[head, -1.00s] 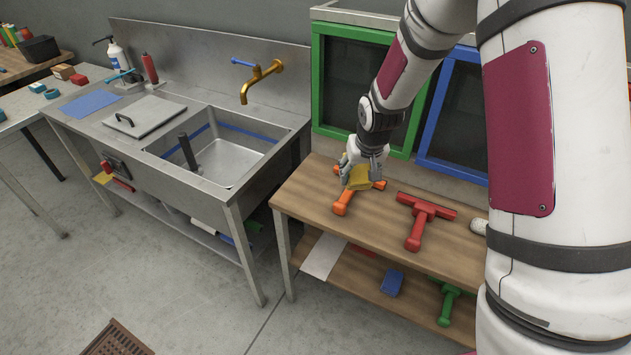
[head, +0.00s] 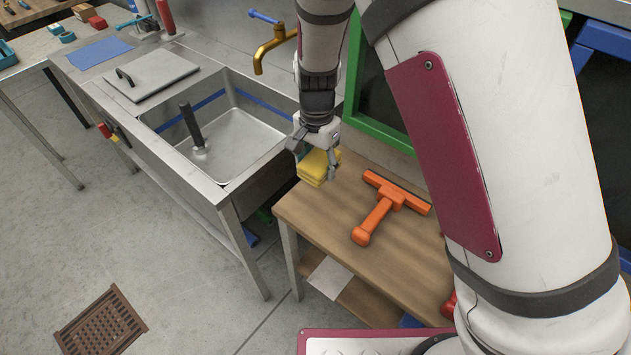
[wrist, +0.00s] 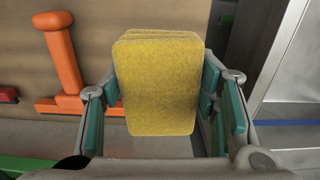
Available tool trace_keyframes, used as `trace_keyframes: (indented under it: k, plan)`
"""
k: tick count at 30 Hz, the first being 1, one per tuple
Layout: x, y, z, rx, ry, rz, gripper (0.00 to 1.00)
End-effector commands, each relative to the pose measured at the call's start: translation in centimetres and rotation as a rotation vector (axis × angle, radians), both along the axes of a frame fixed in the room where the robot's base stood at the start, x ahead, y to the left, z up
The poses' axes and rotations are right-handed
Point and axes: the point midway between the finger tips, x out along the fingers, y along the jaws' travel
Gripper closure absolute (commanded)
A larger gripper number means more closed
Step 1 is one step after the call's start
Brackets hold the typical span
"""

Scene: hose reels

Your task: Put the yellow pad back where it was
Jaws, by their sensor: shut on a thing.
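The yellow pad (head: 314,166) is held between the fingers of my gripper (head: 318,158), over the left end of the wooden bench (head: 338,225). In the wrist view the pad (wrist: 157,85) looks like a layered yellow block, with my gripper's teal-lined fingers (wrist: 155,105) on both its sides. The head view does not clearly show whether the pad touches the bench top. An orange squeegee (head: 385,208) lies on the bench to the right of the pad, apart from it.
A steel sink (head: 240,130) with a dark upright handle in it stands left of the bench. A brass tap (head: 272,48) rises behind it. A grey lid (head: 150,72) and a blue cloth (head: 98,52) lie on the counter. A brown floor grate (head: 100,325) is at lower left.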

Motion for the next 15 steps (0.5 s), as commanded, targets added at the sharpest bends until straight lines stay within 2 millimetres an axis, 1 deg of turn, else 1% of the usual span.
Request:
trace_keyframes:
  k: [1,4,10,12,15]
  plan:
    - [-0.2,0.6,-0.2,0.004,0.007,-0.012,0.72]
    - [-0.4,1.1,-1.0,0.009,0.016,-0.029,0.72]
    - [-0.5,1.0,-4.6,0.008,0.017,-0.032,0.72]
    - [-0.5,1.0,-5.5,0.009,0.015,-0.031,0.72]
    - [-0.4,1.0,-6.3,0.009,0.014,-0.031,0.72]
